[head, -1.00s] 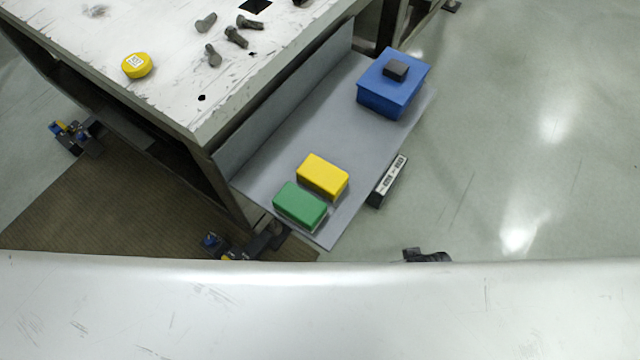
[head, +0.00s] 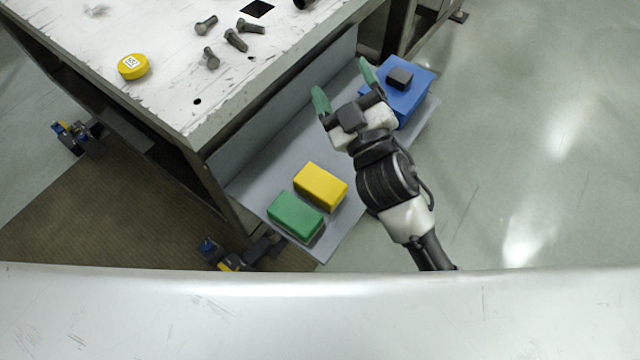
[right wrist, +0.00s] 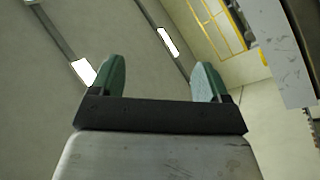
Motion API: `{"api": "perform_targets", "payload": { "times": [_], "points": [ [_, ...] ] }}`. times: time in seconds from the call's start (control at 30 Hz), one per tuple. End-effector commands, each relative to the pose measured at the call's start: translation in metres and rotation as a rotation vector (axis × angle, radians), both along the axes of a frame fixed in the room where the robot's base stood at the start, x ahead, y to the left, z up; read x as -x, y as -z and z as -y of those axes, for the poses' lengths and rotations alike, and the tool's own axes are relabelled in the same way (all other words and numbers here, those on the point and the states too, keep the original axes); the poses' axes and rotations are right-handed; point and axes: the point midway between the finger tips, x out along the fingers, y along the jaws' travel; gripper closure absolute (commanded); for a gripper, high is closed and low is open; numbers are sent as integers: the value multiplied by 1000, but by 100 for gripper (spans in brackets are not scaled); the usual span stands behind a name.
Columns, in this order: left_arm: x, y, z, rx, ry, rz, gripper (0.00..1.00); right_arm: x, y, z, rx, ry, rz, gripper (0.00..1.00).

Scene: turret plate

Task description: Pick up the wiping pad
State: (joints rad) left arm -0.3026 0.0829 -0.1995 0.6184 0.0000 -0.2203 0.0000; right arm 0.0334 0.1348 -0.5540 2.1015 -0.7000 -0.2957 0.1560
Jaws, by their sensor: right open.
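Two blocks lie side by side on the grey side shelf in the head view: a yellow one (head: 320,185) and a green one (head: 295,216). I cannot tell from the pictures which is the wiping pad. My right gripper (head: 342,82) has green fingers spread apart with nothing between them. It is above the shelf, farther back than the two blocks and just left of the blue box. The right wrist view shows the same open fingers (right wrist: 160,76) and no block. My left gripper is not in view.
The blue box (head: 415,92) with a dark knob (head: 399,77) stands at the shelf's far end, partly hidden by my right gripper. The scuffed tabletop (head: 160,100) holds several bolts (head: 236,39) and a yellow round tag (head: 133,66). Open floor lies right of the shelf (head: 270,150).

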Motion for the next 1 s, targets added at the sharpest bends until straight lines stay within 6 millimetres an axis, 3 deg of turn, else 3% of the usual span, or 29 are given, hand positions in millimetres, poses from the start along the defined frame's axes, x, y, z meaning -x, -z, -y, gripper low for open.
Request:
{"api": "perform_targets", "payload": {
  "times": [0.03,0.1,0.17,0.27,0.37,0.47,0.5,0.6,0.73,0.87,0.9,1.0],
  "points": [
    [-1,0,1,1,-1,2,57,5,-30,-32,54,-111,178,23],
    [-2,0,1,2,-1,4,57,27,-58,-78,151,-290,421,23],
    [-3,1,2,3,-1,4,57,52,-70,-114,255,-455,617,23],
    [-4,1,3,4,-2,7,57,97,-60,-162,474,-754,900,23],
    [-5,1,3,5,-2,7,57,130,-18,-186,758,-1073,1113,23],
    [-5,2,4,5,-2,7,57,137,37,-181,1106,-1391,1226,23],
    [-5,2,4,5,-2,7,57,132,57,-171,1256,-1509,1236,23],
    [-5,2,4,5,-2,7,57,107,94,-136,1624,-1755,1177,23],
    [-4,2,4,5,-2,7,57,69,109,-90,2007,-1953,996,23],
    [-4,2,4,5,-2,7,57,47,108,-61,2219,-2039,837,23],
    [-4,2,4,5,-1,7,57,44,108,-56,-2239,2038,-803,23],
    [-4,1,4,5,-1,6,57,42,118,-50,-2234,2023,-757,23]
  ]
}}
